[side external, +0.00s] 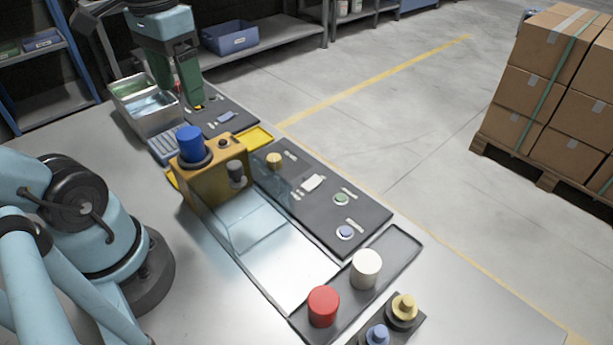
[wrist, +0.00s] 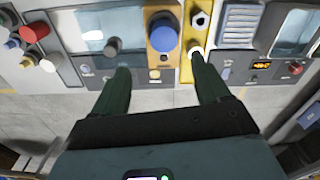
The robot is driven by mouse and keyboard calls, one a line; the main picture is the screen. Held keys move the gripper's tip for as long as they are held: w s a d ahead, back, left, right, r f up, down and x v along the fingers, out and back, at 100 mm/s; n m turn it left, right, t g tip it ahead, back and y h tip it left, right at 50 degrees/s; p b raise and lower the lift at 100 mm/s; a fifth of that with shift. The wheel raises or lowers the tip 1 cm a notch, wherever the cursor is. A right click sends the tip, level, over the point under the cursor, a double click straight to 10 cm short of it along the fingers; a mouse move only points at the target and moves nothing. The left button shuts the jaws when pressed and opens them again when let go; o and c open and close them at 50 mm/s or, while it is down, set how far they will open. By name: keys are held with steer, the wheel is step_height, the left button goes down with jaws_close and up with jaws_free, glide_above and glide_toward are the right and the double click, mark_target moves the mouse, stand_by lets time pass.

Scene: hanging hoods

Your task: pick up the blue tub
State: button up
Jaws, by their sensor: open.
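The blue tub (side external: 190,141) is a short upright blue cylinder. It stands on a dark round seat on top of the yellow block (side external: 216,178). In the wrist view the blue tub (wrist: 164,38) shows as a round blue top, beyond the fingertips and roughly between their lines. My gripper (side external: 190,100) has green fingers and hangs beyond the yellow block, near the metal trays, apart from the tub. In the wrist view my gripper (wrist: 160,62) has its fingers spread, with nothing between them.
A clear-walled enclosure (side external: 250,225) adjoins the yellow block. A red tub (side external: 323,306) and a white tub (side external: 366,269) stand in a dark tray (side external: 402,245). Knobs stand on the dark panel (side external: 325,200). Metal trays (side external: 150,108) lie left of my gripper. The near-left table is bare.

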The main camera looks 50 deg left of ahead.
mark_target(186, 133)
steer(key=shift+s+a, duration=0.1)
steer(key=shift+s, duration=0.4)
step_height(186, 133, down, 6)
steer(key=shift+w+a+f, duration=0.1)
steer(key=shift+a+f, duration=0.05)
steer(key=shift+f, duration=1.15)
steer(key=shift+a+f, duration=0.1)
steer(key=shift+f, duration=1.2)
steer(key=c, duration=1.1)
steer(key=shift+c, duration=0.2)
